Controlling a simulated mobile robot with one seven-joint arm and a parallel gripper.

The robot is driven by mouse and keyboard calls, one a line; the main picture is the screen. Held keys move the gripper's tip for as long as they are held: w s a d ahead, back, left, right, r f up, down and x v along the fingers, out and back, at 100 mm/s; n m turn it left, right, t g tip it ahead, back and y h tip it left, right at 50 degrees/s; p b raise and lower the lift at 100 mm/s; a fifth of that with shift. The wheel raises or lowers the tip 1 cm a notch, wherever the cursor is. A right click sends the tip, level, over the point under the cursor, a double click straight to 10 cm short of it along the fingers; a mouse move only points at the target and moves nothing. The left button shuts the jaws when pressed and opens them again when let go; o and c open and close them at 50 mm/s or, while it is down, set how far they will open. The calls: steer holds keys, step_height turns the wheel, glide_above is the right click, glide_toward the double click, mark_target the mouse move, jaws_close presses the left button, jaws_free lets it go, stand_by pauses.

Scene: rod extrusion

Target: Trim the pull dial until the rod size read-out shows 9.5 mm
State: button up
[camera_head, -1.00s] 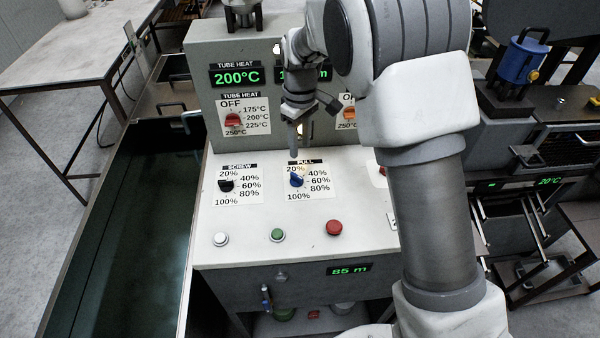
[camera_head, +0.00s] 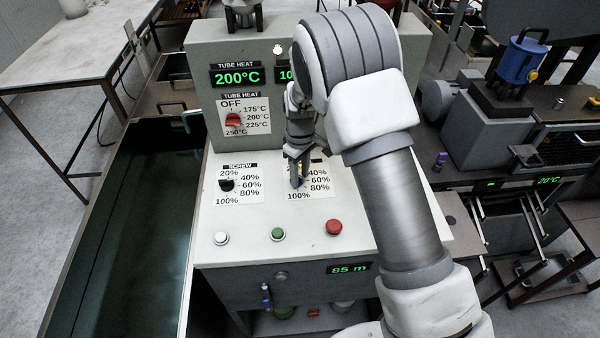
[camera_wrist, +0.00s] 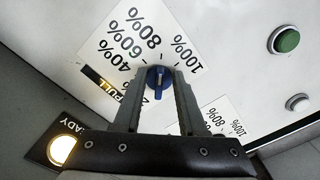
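The blue pull dial (camera_wrist: 158,78) sits on its white scale card, which runs from 20% to 100%. In the head view my gripper (camera_head: 297,175) is down at this dial and hides most of it. In the wrist view my gripper (camera_wrist: 160,80) has its two fingers apart, one on each side of the dial. I cannot tell whether they touch it. A green read-out (camera_head: 285,74) at the top of the panel shows "10"; my arm hides the rest of it.
The black screw dial (camera_head: 227,185) is to the left of the pull dial. White, green (camera_head: 278,235) and red (camera_head: 333,227) buttons line the front. The upright panel with the red tube heat dial (camera_head: 233,119) stands close behind my gripper. A lower read-out (camera_head: 348,268) shows 85 m.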

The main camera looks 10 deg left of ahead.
jaws_close()
steer(key=shift+m, duration=0.3)
steer(key=m+b, duration=0.1)
steer(key=m, duration=0.3)
steer(key=shift+s+a+b, duration=0.15)
steer(key=shift+b, duration=0.2)
steer(key=shift+s+a+m+b, duration=0.1)
steer(key=shift+m+b, duration=0.05)
steer(key=shift+m, duration=0.95)
steer(key=shift+a+m+b, duration=0.1)
steer(key=shift+m+b, duration=0.05)
steer(key=shift+m, duration=0.95)
steer(key=shift+r, duration=0.1)
steer(key=shift+o, duration=0.6)
jaws_free()
